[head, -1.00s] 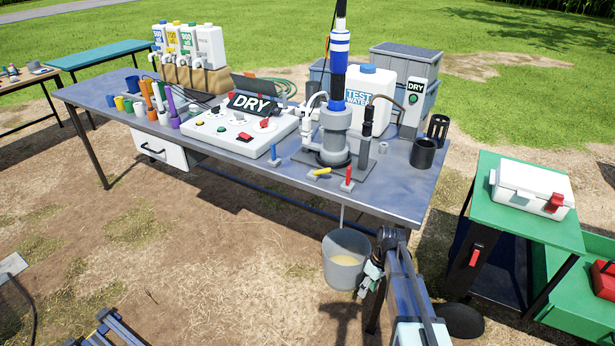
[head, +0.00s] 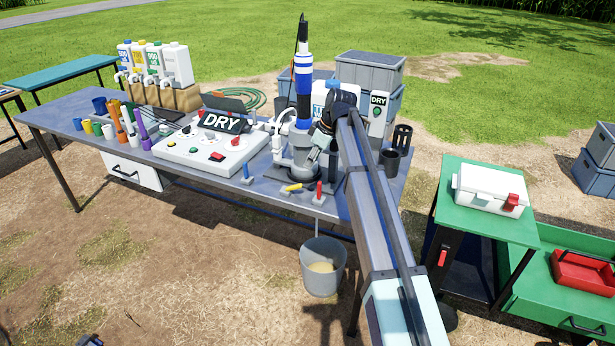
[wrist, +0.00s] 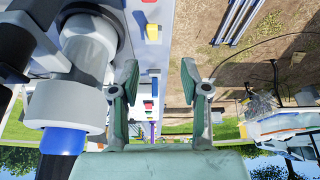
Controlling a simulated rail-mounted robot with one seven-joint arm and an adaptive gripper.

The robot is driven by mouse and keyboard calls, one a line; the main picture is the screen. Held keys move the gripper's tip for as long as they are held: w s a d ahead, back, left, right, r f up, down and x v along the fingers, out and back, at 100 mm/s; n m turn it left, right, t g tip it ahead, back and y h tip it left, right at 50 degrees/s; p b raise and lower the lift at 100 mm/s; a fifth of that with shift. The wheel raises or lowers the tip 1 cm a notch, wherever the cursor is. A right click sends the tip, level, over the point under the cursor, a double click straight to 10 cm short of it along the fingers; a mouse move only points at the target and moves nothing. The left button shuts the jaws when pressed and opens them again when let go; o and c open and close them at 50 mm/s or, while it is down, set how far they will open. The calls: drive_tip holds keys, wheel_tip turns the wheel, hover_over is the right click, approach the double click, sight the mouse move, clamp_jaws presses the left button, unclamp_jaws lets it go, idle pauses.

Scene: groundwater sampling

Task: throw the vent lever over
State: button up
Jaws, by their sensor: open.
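Three small levers stand along the table's front edge: a blue one (head: 247,173), a yellow one (head: 291,188) lying low, and a red one (head: 318,193) standing upright. I cannot read which is the vent lever. My gripper (head: 314,158) is in front of the grey pump fitting (head: 300,168), above and behind the yellow and red levers. In the wrist view my gripper (wrist: 158,82) is open, with nothing between its fingers. The yellow lever (wrist: 152,33) shows beyond the fingertips near the top of that view. My arm hides part of the table's right side.
The blue-and-white banded column (head: 303,72) stands close behind my gripper and fills the wrist view's left side. A white control panel (head: 180,150) with a DRY sign lies to the left.

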sight(299, 185)
drive_tip(key=shift+m, duration=0.3)
drive_tip(key=p+x, duration=0.1)
drive_tip(key=x, duration=0.4)
drive_tip(key=w+p+x, duration=0.1)
drive_tip(key=p+x, duration=0.1)
drive_tip(key=x, duration=0.3)
drive_tip(key=p+x, duration=0.1)
drive_tip(key=x, duration=0.4)
drive_tip(key=shift+w+d, duration=0.2)
clamp_jaws()
